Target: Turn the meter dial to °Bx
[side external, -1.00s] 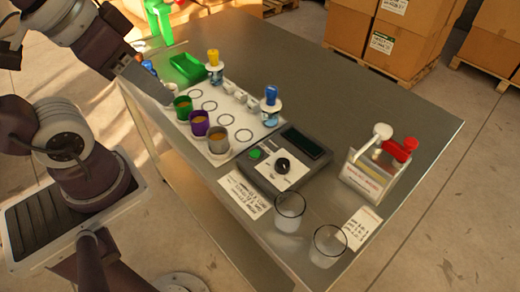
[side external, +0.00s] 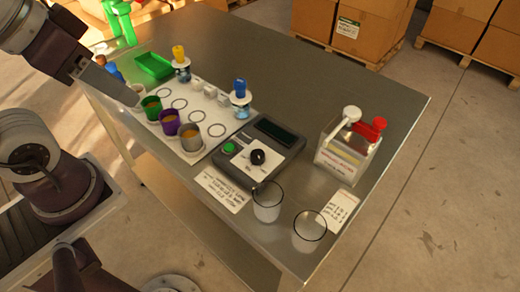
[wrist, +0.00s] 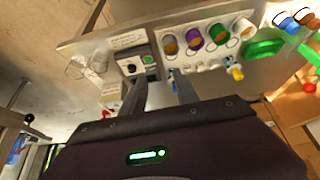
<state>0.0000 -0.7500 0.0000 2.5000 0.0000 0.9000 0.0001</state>
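The meter (side external: 262,150) is a grey box on the metal table, with a dark display (side external: 278,131), a green button (side external: 229,148) and a black dial (side external: 257,157) on a white plate. The dial's markings and where it points are too small to read. In the wrist view the meter (wrist: 138,66) shows beyond my fingers, with the dial partly visible. My gripper (wrist: 158,82) has its two fingers apart with nothing between them. In the side view it is at the table's left edge, left of the green cup and well away from the meter.
A white board (side external: 213,112) holds the green cup (side external: 152,107), purple cup (side external: 169,121), grey cup (side external: 191,138) and yellow- and blue-topped droppers. Two clear glasses, one here (side external: 267,203), stand near the front edge. A bottle rack (side external: 345,150) stands right. The back table is clear.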

